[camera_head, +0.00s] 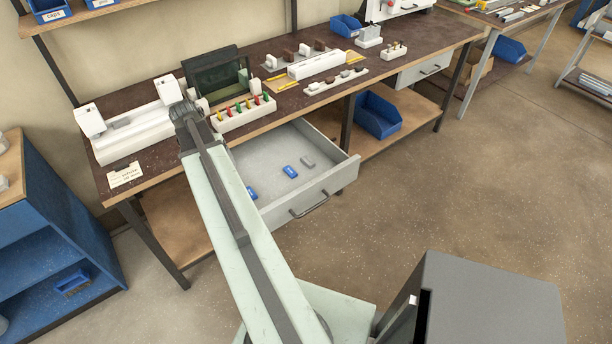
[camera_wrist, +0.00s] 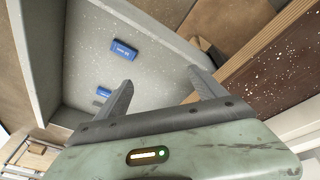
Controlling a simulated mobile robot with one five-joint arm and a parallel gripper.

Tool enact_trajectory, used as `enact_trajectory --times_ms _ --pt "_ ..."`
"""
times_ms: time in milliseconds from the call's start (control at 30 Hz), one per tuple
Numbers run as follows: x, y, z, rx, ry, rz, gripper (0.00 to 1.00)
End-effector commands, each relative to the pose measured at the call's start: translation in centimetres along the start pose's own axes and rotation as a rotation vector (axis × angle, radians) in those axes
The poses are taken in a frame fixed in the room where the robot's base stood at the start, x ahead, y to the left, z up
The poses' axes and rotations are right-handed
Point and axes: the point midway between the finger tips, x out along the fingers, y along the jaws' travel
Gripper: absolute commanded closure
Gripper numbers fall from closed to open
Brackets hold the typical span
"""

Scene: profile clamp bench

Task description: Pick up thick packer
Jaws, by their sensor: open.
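One blue block (camera_head: 290,171) lies near the middle and the other blue block (camera_head: 252,193) nearer the front left. Which is the thick packer, I cannot tell. In the wrist view, a labelled blue block (camera_wrist: 124,49) lies flat on the drawer floor, and another blue block (camera_wrist: 104,92) is beside the left fingertip. My gripper (camera_wrist: 161,75) is open and empty above the drawer; my arm hides it in the head view.
The drawer walls (camera_wrist: 40,50) and the bench edge (camera_wrist: 270,55) border my gripper. The bench (camera_head: 140,165) carries a white clamp fixture (camera_head: 125,130) and a rack of coloured tools (camera_head: 243,113). A blue bin (camera_head: 378,115) stands on the lower shelf.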

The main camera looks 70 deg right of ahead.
Motion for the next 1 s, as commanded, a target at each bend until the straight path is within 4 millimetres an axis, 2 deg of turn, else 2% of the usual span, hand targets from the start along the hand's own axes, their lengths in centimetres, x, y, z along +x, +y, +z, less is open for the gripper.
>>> enact_trajectory --times_ms 33,100,200,300,333,433,533,733,900,1000 --pt "3.9 4.2 -3.8 0.155 0.018 0.031 0.20" --pt "6.5 9.8 -7.6 0.348 0.045 0.069 0.20" --pt "9.1 16.8 -11.2 0.561 0.080 0.112 0.20" --pt "10.5 21.5 -13.0 0.694 0.104 0.139 0.20" --pt "10.7 22.3 -13.3 0.719 0.109 0.144 0.20" --pt "10.9 23.8 -13.8 0.760 0.118 0.153 0.20" --pt "10.9 23.9 -13.8 0.765 0.119 0.153 0.20" --pt "13.4 24.2 -13.7 0.762 0.118 0.153 0.20" --pt "13.6 24.3 -13.8 0.760 0.117 0.152 0.20" --pt "14.7 24.5 -13.8 0.761 0.117 0.152 0.20"
